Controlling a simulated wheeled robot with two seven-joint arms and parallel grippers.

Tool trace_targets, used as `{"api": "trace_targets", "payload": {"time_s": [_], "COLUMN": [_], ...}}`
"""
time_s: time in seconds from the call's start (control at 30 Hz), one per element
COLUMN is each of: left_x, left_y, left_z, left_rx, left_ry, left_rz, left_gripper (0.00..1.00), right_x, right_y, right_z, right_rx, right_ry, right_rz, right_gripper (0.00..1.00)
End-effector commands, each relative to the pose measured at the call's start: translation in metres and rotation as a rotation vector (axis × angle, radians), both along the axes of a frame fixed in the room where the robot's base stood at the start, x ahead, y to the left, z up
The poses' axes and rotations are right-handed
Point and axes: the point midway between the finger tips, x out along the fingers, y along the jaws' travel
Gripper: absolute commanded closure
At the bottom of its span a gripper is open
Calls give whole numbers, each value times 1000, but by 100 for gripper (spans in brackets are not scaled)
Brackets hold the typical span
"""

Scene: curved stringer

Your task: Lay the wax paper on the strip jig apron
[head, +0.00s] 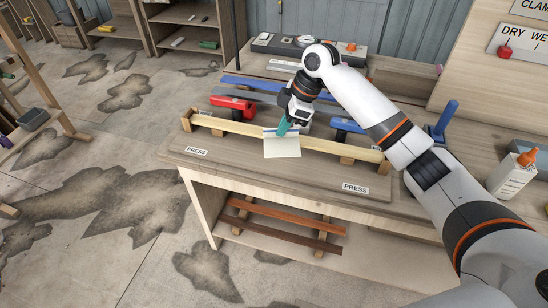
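The wax paper (282,148) is a small cream sheet with a blue upper edge. It is in front of the middle of a pale wooden strip (227,125) on the jig; whether it rests on the wood or hangs just above it is hard to tell. The jig apron (316,170) is the flat wooden board along the bench front, with PRESS labels at both ends. My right gripper (283,127) points down at the sheet's upper edge, its teal fingers looking closed on it. The fingertips partly cover that edge. My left gripper is not in view.
A red clamp (233,105) stands behind the strip at left, and a blue clamp (346,125) at right. A white glue bottle (512,175) stands at the bench's right. Wooden strips (287,214) lie on the lower shelf. The apron is clear either side of the sheet.

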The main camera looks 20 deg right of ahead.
Motion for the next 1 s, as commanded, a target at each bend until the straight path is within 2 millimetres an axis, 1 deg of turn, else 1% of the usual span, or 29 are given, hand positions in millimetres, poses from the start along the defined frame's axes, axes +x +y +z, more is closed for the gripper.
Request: {"api": "trace_targets", "payload": {"time_s": [0.03, 0.1, 0.3, 0.47, 0.7, 0.8, 1.0], "left_x": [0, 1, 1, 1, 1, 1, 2], "left_y": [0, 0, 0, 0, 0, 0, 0], "left_z": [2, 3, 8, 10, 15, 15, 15], "left_rx": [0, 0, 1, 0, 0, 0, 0], "left_ry": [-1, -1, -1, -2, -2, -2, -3], "left_rz": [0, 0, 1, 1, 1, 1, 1], "left_gripper": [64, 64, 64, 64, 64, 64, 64], "right_x": [2, 3, 3, 4, 3, 4, 4], "right_y": [0, 1, 0, 0, 0, 0, 0], "right_z": [1, -5, -38, -54, -91, -98, -99], "right_rx": [0, 0, -1, -2, -2, -2, -2], "right_ry": [1, 3, 3, 1, 2, 0, -2], "right_rz": [23, 45, 54, 52, 51, 52, 52], "right_gripper": [100, 100, 100, 100, 100, 100, 100]}}
